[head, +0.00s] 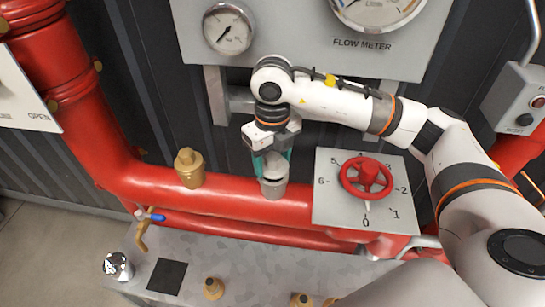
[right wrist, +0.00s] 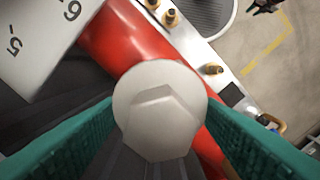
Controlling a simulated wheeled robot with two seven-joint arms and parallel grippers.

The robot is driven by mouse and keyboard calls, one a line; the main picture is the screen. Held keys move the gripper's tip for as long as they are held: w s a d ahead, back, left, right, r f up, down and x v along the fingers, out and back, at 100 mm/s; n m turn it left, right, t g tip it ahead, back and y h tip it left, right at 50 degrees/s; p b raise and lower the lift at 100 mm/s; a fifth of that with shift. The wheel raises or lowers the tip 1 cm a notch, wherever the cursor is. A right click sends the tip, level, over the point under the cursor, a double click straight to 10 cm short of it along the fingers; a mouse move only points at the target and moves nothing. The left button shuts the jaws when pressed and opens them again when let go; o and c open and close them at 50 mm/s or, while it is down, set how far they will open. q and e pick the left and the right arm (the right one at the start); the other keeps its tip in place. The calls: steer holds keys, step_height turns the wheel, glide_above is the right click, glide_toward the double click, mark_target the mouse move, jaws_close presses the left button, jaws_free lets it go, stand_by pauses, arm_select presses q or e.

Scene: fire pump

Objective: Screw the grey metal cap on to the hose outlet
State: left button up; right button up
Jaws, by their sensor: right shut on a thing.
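The grey metal cap (head: 272,188) is in my right gripper (head: 273,166), over the large red pipe. In the right wrist view the cap (right wrist: 160,110) shows a round flange with a hexagonal top, between the two green fingers. The fingers are shut on it. From the head the cap appears upright and overlaps the pipe. The hose outlet below it is hidden by the cap, and I cannot tell whether the cap touches it. My left gripper is not in view.
The red pipe (head: 232,197) carries a brass fitting (head: 188,168) left of the cap. A red handwheel (head: 366,178) on a numbered plate (head: 335,205) stands close to the right. A gauge panel (head: 290,35) is behind. Brass fittings (head: 213,288) stand on the grey ledge in front.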

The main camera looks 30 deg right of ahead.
steer(key=shift+f+b, duration=0.2)
steer(key=shift+b, duration=0.35)
stand_by(0.9)
steer(key=shift+f+b, duration=0.65)
steer(key=shift+b, duration=0.25)
stand_by(0.7)
